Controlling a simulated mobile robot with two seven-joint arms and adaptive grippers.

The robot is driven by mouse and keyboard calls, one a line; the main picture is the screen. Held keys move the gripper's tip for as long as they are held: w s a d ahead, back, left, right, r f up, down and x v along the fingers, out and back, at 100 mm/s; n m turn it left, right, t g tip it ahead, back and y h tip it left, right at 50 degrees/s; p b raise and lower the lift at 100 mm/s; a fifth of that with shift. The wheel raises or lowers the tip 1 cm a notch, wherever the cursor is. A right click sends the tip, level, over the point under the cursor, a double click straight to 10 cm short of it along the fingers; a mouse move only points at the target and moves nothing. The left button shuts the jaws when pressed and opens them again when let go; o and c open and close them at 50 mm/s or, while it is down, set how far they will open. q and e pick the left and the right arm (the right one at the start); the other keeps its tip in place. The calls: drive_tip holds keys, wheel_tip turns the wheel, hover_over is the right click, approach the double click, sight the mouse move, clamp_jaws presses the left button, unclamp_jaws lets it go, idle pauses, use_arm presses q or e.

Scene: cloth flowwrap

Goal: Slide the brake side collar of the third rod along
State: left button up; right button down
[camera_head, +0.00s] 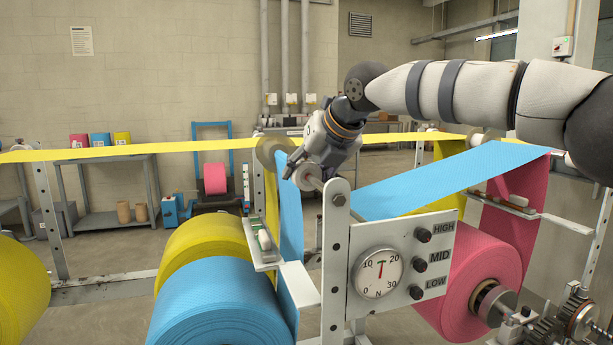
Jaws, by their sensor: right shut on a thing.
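A rod (324,187) runs back from the upright metal plate (337,240) in the middle of the head view. A pale round collar (312,172) sits on it near the plate. My right gripper (305,163) reaches down from behind and is shut on this collar, with its dark fingers around it. A second, larger grey-green disc (268,151) stands farther back, left of the gripper. The blue cloth web (289,215) hangs from the rod between the two. The gripper hides part of the rod and collar. My left gripper is out of view.
A tension dial (378,272) and knobs marked HIGH, MID and LOW face me right of the plate. Blue (222,305), yellow (205,246) and pink (463,285) rolls stand below. A yellow web (130,151) crosses behind. Gears (570,320) stand at the lower right.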

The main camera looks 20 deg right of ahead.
drive_tip(key=c, duration=0.8)
unclamp_jaws()
drive_tip(key=shift+c, duration=0.2)
drive_tip(key=v, duration=1.2)
